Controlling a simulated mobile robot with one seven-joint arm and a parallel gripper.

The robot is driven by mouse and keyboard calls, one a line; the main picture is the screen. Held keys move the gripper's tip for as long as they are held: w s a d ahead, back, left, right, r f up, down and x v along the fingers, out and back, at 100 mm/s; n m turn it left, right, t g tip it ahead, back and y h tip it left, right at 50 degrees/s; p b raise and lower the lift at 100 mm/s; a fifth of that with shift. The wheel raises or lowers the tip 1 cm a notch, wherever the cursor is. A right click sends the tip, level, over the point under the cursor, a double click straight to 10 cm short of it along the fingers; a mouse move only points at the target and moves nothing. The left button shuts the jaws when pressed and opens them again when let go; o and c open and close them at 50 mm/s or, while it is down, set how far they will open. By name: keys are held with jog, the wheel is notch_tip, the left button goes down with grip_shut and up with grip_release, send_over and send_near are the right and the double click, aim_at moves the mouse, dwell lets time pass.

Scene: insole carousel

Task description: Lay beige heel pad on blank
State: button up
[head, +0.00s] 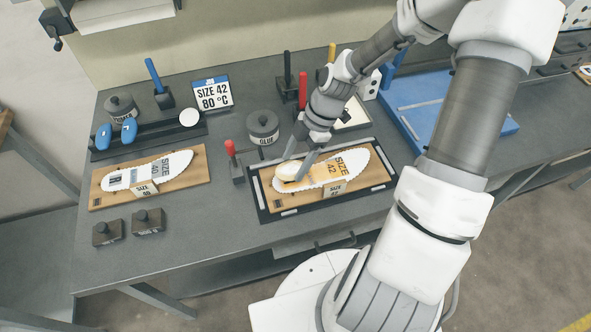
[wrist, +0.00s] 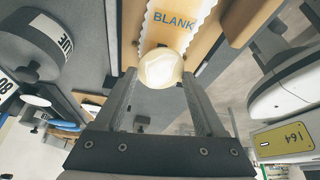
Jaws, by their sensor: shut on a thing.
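My gripper (head: 296,172) is over the heel end, at the left. In the wrist view the fingers (wrist: 160,80) are shut on the rounded beige heel pad (wrist: 160,68), which hides the end of the blank. The pad also shows at the heel in the head view (head: 285,173). I cannot tell whether it touches the blank.
A second board with a "SIZE 40" insole (head: 165,170) lies to the left. A glue pot (head: 263,127) and a red-handled clamp (head: 231,152) stand near the board. Two dark blocks (head: 148,221) sit at the front left. A blue tray (head: 440,105) is at the back right.

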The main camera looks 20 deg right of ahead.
aim_at(298, 167)
jog(key=shift+f, duration=1.95)
jog(key=shift+f, duration=0.1)
jog(key=o, duration=1.3)
jog(key=shift+c, duration=0.2)
jog(key=v, duration=1.2)
jog(key=shift+p, duration=0.45)
